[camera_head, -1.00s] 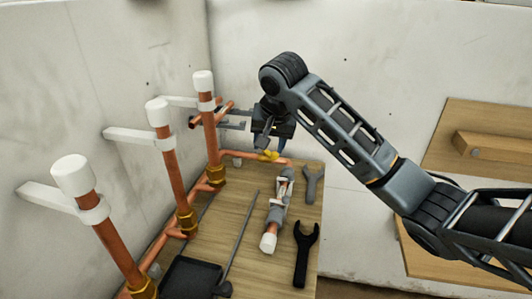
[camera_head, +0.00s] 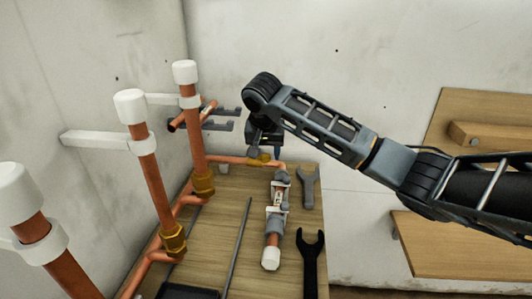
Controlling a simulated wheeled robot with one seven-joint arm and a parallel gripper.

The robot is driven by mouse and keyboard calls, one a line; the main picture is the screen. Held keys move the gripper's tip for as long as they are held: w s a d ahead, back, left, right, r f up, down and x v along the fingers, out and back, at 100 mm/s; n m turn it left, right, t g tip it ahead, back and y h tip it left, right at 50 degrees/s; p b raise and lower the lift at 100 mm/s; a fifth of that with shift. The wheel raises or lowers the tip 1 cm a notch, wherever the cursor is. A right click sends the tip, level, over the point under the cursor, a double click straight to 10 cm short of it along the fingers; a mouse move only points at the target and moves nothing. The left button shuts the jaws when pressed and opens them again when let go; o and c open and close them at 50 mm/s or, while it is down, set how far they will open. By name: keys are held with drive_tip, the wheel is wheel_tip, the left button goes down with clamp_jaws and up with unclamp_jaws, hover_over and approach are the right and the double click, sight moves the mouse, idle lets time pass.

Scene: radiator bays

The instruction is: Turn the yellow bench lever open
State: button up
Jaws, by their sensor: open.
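The yellow bench lever (camera_head: 262,159) is a small yellow-brass patch at the back of the wooden bench, on the copper pipe (camera_head: 230,160) that runs along there. My gripper (camera_head: 265,151) points down right over it, with its jaws open. The gripper hides most of the lever, so I cannot tell its angle or whether the fingers touch it. In front of it, a grey and white clamp-like fitting (camera_head: 276,208) holds a short copper piece with a white cap (camera_head: 271,258).
Tall white-capped copper pipes (camera_head: 149,170) stand along the left wall. A grey wrench (camera_head: 309,187), a black wrench (camera_head: 312,262) and a thin rod (camera_head: 239,245) lie on the bench (camera_head: 218,230). Wooden shelves (camera_head: 455,245) are at the right.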

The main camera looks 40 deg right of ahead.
drive_tip(key=shift+d+f, duration=0.1)
drive_tip(key=shift+f, duration=0.3)
drive_tip(key=shift+c, duration=0.3)
clamp_jaws()
